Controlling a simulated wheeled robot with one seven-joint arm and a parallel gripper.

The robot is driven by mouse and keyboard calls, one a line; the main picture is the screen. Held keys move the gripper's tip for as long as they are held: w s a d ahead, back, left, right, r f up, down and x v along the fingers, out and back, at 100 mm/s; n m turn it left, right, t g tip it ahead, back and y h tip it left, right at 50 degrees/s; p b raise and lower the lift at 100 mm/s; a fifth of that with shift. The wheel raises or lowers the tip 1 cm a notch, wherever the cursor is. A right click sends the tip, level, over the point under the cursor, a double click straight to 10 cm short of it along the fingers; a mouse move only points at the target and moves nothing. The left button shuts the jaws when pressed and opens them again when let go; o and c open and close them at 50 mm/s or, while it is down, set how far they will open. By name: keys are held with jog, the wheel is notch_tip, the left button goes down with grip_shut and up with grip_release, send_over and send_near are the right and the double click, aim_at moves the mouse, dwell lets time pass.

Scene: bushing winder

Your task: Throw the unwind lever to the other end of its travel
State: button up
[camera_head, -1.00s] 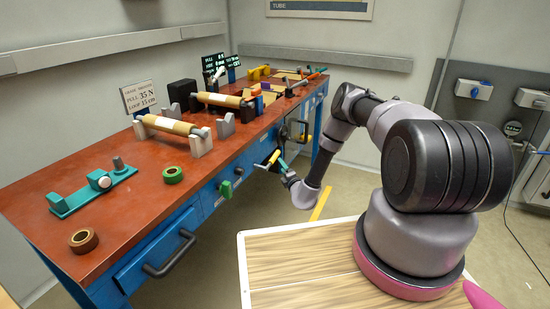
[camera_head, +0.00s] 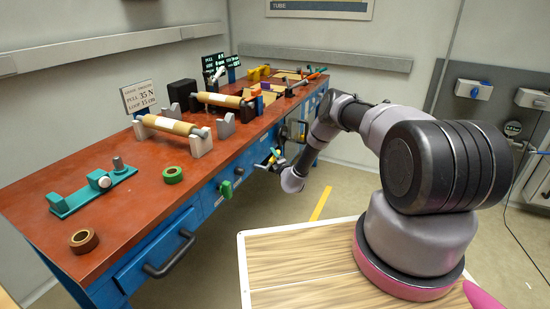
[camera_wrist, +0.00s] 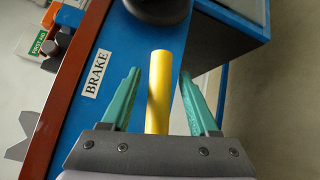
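A yellow rod-shaped lever (camera_wrist: 158,95) stands between the two teal fingers of my gripper (camera_wrist: 160,74) in the wrist view. The fingers are apart, with a gap on each side of the rod, so the gripper is open around it. A white label reading BRAKE (camera_wrist: 95,73) is on the blue bench front to the left of the rod. In the head view my gripper (camera_head: 271,160) is small at the bench front, and the lever is hard to make out. No label reading unwind is legible, so I cannot tell whether this rod is the unwind lever.
A dark round knob (camera_wrist: 157,8) sits just beyond the rod's far end. A green knob (camera_head: 226,189) and a drawer handle (camera_head: 170,255) project from the bench front. The red benchtop (camera_head: 130,195) carries rollers, tape rolls and a teal fixture. Floor beside the bench is clear.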

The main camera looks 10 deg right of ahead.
grip_shut()
dwell(1.3)
